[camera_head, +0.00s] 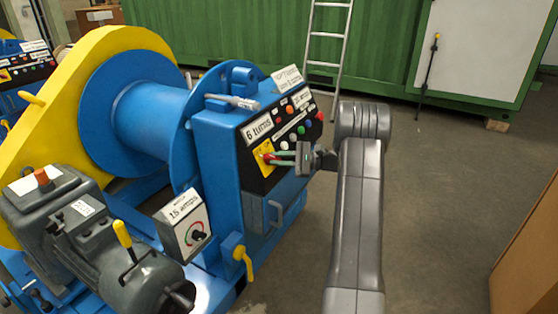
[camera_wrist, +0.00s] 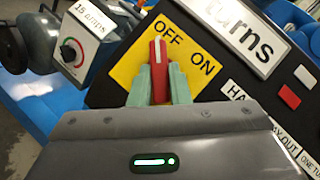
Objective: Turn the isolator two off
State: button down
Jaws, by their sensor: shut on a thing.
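An isolator, a yellow plate with a red handle, sits on the black control panel of the blue winch; its plate (camera_head: 262,155) shows in the head view. In the wrist view the plate (camera_wrist: 135,70) reads OFF and ON, and the red handle (camera_wrist: 159,58) has a white stripe. The handle points up in the picture, its tip close to the word OFF and away from ON. My gripper (camera_head: 276,157) has its green fingertips on both sides of the handle, shut on it; they also show in the wrist view (camera_wrist: 158,92). No isolator number is readable.
Buttons and a "6 turns" label (camera_head: 257,127) sit beside the isolator. A gauge box marked "15 amps" (camera_head: 183,225) and a yellow-handled lever (camera_head: 243,261) are below left. Another panel with a yellow plate (camera_head: 5,75) stands far left. The floor (camera_head: 440,200) at right is clear.

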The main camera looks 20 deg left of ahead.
dwell(0.3)
jog(key=c, duration=1.4)
grip_release()
jog(key=shift+o, duration=0.2)
jog(key=p+v, duration=0.2)
jog(key=v, duration=1.1)
jog(key=shift+d, duration=0.4)
jog(key=shift+r, duration=0.1)
jog(key=b+x, duration=0.2)
jog(key=x, duration=1.2)
jog(key=shift+w, duration=0.1)
